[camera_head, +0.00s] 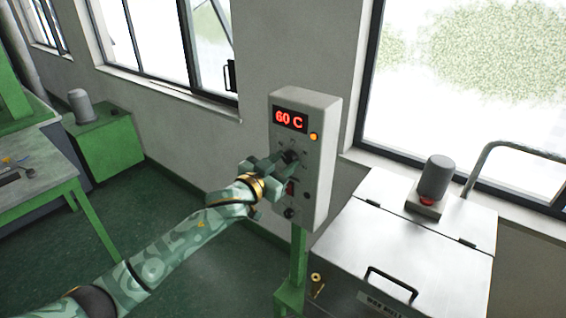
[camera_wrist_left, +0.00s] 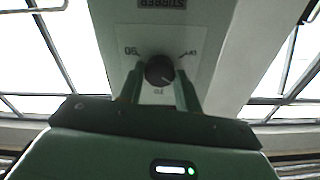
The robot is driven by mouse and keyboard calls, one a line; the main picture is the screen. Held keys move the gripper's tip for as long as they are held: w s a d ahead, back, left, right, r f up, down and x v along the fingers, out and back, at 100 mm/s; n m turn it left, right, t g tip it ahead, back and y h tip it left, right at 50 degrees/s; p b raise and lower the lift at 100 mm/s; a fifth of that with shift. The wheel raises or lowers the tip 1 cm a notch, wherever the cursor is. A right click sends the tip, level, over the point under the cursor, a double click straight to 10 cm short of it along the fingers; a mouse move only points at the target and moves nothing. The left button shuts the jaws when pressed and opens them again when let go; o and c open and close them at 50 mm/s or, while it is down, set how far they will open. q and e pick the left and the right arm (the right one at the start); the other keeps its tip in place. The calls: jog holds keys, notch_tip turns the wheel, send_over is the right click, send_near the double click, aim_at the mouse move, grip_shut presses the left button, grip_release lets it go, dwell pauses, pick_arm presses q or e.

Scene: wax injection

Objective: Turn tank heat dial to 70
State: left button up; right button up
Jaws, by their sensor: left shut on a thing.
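The grey-white control box (camera_head: 328,150) stands on a green post. Its red display (camera_head: 290,118) reads 60 C. The black tank heat dial (camera_head: 291,156) is on the front of the box, below the display, partly covered by my left gripper (camera_head: 281,161). In the left wrist view the round black dial (camera_wrist_left: 159,69) sits between the two fingertips of my left gripper (camera_wrist_left: 159,84), over a pale scale with a 90 mark. The gripper is shut on the dial. My right gripper is not in view.
An orange lamp (camera_head: 313,136) and a red switch (camera_head: 290,188) are on the box. A metal tank (camera_head: 415,235) with a grey motor (camera_head: 436,178) on its lid stands close at right. A green bench (camera_head: 40,190) is at left. Open floor lies between.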

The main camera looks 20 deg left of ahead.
pick_arm(q)
jog(key=shift+r+m+p, duration=0.1)
jog(key=shift+m+p, duration=0.5)
jog(key=shift+m, duration=0.6)
jog(key=m+p, duration=0.1)
jog(key=m, duration=0.1)
jog(key=shift+m, duration=0.3)
jog(key=m, duration=0.2)
jog(key=shift+m+p, duration=0.3)
jog(key=shift+p, duration=0.05)
jog(key=shift+m+p, duration=0.3)
jog(key=shift+m, duration=1.5)
jog(key=o, duration=1)
jog(key=shift+c, duration=0.2)
